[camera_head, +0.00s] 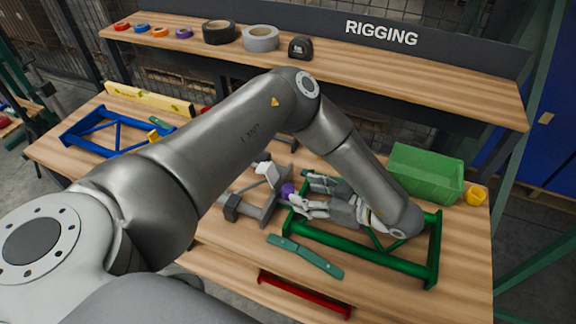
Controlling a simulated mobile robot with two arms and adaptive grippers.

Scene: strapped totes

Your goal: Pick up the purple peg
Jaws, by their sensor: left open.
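The purple peg (287,190) shows as a small rounded purple piece beside a grey metal fixture (252,208) near the middle of the bench. My left arm reaches over from the left and bends down to the right. My left gripper (299,192) points left above the green frame, open, with its fingertips close to the peg. Whether the fingers touch the peg or stand around it, I cannot tell. The peg's lower part is hidden. My right gripper is not in view.
A green frame (436,250) lies under my left gripper. A green bin (425,175) and yellow cup (477,195) stand right. A green bar (305,257) and red frame (305,295) are in front. A blue frame (78,133) lies left. The shelf (420,72) holds tape rolls.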

